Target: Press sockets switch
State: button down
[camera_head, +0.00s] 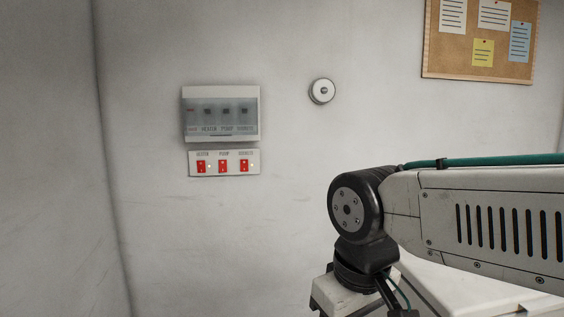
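A white switch strip (248,174) is fixed to the wall left of centre. It carries three red rocker switches in a row, under small labels that read heater, pump and, blurred, what looks like sockets. The right-hand red switch (244,166) sits under that last label. Small pale lights show beside the switches. How each rocker is tilted is too small to tell. Nothing touches the strip. The wrist of my arm is at the lower right, apart from the strip. My gripper's fingertips are not visible; the arm's end runs out at the bottom edge.
A breaker box (220,91) with a clear cover hangs just above the strip. A round white knob-like fitting (321,91) is to its right. A cork board (436,60) with notes hangs at upper right. The wall below the strip is bare.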

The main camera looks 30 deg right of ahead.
aim_at(244, 163)
jog(key=z, duration=0.65)
jog(key=i, duration=1.35)
